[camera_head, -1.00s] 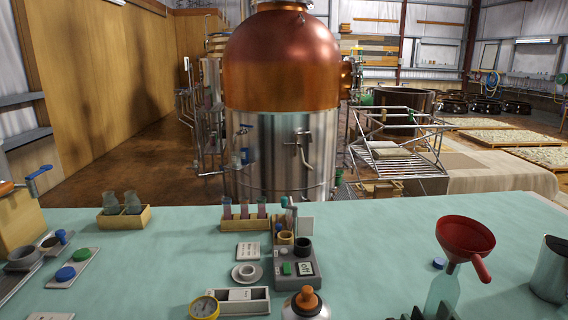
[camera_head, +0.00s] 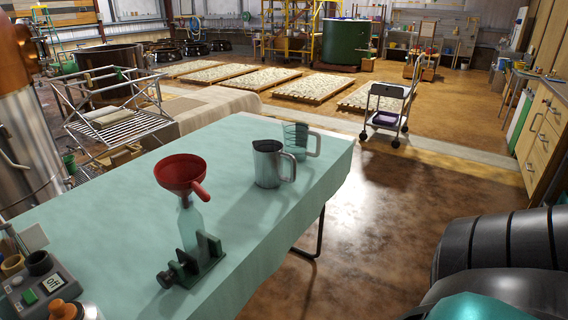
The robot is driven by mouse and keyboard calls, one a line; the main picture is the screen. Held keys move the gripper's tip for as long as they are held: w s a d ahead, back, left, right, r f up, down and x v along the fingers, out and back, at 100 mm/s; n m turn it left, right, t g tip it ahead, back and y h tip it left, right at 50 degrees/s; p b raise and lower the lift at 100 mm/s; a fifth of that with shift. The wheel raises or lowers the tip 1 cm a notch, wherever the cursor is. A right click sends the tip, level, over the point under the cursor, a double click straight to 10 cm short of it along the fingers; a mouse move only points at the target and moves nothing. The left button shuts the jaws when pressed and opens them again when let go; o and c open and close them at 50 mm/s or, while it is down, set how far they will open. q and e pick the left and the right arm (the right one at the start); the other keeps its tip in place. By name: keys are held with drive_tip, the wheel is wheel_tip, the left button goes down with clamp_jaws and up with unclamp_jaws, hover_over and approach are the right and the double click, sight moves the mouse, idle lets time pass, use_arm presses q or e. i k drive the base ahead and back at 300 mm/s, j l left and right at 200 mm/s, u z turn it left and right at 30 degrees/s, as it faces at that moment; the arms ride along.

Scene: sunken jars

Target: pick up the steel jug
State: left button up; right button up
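The steel jug (camera_head: 267,164) stands upright near the right end of the teal-topped table (camera_head: 240,225). Its handle faces right, and its open top looks dark inside. A clear glass jug (camera_head: 296,140) stands just behind it to the right, close to it. No gripper shows in the view. A dark, ribbed part of my own arm fills the lower right corner, away from the jug.
A device with a green button (camera_head: 30,297) is at lower left. The floor right of the table is open; a cart (camera_head: 388,108) stands beyond.

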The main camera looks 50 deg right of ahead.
sight(276, 166)
drive_tip(key=z, duration=1.4)
drive_tip(key=l+u, duration=0.15)
drive_tip(key=u, duration=0.2)
drive_tip(key=l+u, duration=0.15)
drive_tip(key=u, duration=0.2)
drive_tip(key=l+u, duration=0.15)
drive_tip(key=u, duration=0.2)
drive_tip(key=l+u, duration=0.25)
drive_tip(key=l, duration=0.2)
drive_tip(key=k+l+u, duration=0.2)
drive_tip(key=l, duration=0.25)
drive_tip(key=i, duration=0.1)
